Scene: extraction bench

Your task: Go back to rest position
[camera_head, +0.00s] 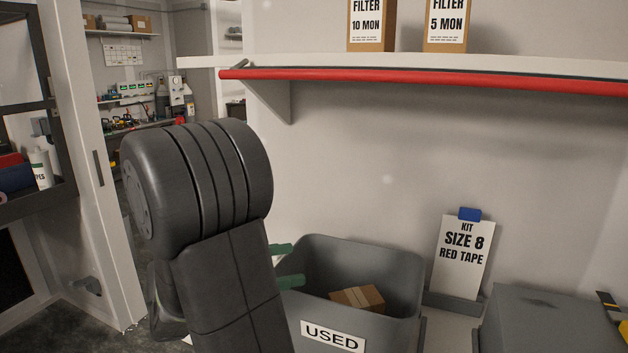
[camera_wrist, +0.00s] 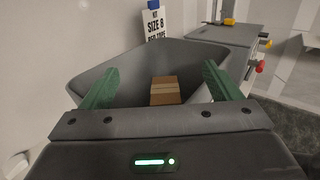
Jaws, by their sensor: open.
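My gripper (camera_wrist: 158,88) shows in the wrist view with its two green fingers spread wide apart and nothing between them. It is over the near side of a grey bin, with a cardboard box beyond the fingers inside the bin. In the head view my dark arm link hides most of the gripper; only green finger parts (camera_head: 287,266) show at the bin's left rim. The grey bin (camera_head: 395,262) carries a label reading USED (camera_head: 333,337). The brown box (camera_head: 357,298) lies inside it, apart from the fingers.
A clipboard (camera_head: 460,255) reading KIT SIZE 8 RED TAPE stands behind the bin. A grey case (camera_head: 550,318) is at the right. A shelf with a red front rail (camera_head: 430,82) runs above, holding two FILTER boxes (camera_head: 372,22). A white door post (camera_head: 90,150) is at the left.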

